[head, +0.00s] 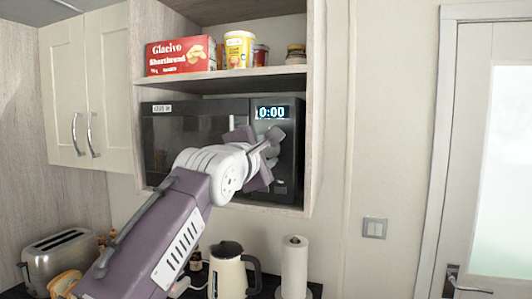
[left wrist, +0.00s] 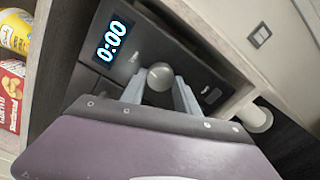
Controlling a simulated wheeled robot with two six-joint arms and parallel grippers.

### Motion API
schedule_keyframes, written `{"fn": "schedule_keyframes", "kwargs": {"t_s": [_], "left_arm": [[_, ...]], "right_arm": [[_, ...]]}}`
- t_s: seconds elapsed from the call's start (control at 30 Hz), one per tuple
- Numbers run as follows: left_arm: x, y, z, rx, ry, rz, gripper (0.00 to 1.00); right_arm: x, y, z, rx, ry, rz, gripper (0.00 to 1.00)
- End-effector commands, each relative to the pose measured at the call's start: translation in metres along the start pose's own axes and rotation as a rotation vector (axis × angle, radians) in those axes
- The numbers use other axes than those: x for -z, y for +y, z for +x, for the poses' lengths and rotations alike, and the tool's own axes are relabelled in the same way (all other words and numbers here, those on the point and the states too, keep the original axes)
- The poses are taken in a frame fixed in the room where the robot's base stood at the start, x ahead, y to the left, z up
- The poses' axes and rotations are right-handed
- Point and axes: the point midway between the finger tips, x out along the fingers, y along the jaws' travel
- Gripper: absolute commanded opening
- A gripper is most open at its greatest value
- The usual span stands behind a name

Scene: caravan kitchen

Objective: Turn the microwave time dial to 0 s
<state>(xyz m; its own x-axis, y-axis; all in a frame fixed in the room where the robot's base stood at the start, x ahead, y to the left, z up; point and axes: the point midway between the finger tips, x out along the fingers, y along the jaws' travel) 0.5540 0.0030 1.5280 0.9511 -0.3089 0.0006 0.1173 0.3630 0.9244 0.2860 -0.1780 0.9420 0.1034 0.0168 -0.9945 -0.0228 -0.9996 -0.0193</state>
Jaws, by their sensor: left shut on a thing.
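The black microwave (head: 190,125) sits in a wall niche under a shelf. Its display (head: 272,113) reads 0:00, and the same display shows in the left wrist view (left wrist: 113,42). The round grey time dial (left wrist: 160,75) is below the display on the control panel. My left gripper (left wrist: 160,84) is shut on the dial, one finger on each side of it. In the head view, my left gripper (head: 268,150) is at the panel and hides the dial. My right gripper is in neither view.
Above the microwave, a shelf (head: 225,80) holds a red shortbread box (head: 180,56), a yellow tub (head: 238,50) and jars. Below are a kettle (head: 228,272), a paper roll (head: 294,268) and a toaster (head: 60,258). The niche's right side wall (head: 313,130) is close to my gripper.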

Motion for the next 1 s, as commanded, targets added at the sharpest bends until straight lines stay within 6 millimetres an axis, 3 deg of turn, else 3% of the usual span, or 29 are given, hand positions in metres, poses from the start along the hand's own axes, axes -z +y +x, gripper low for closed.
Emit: {"fn": "schedule_keyframes", "kwargs": {"t_s": [0.33, 0.87, 0.9, 0.97, 1.0], "left_arm": [[0.0005, -0.0027, 0.0008, 0.006, 0.002, -0.126, 0.00], [0.0005, -0.0026, 0.0008, 0.006, 0.002, -0.149, 0.00], [0.0005, -0.0026, 0.0008, 0.006, 0.002, -0.149, 0.39], [0.0005, -0.0025, 0.0007, 0.006, 0.002, -0.148, 0.56], [0.0004, -0.0023, 0.0006, 0.005, 0.002, -0.148, 0.58]], "right_arm": [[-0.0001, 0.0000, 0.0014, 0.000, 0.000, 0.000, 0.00], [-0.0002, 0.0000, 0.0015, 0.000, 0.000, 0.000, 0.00], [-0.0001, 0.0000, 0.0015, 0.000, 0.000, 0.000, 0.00], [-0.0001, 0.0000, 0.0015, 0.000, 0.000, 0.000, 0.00], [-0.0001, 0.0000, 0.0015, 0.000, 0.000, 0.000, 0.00]]}}
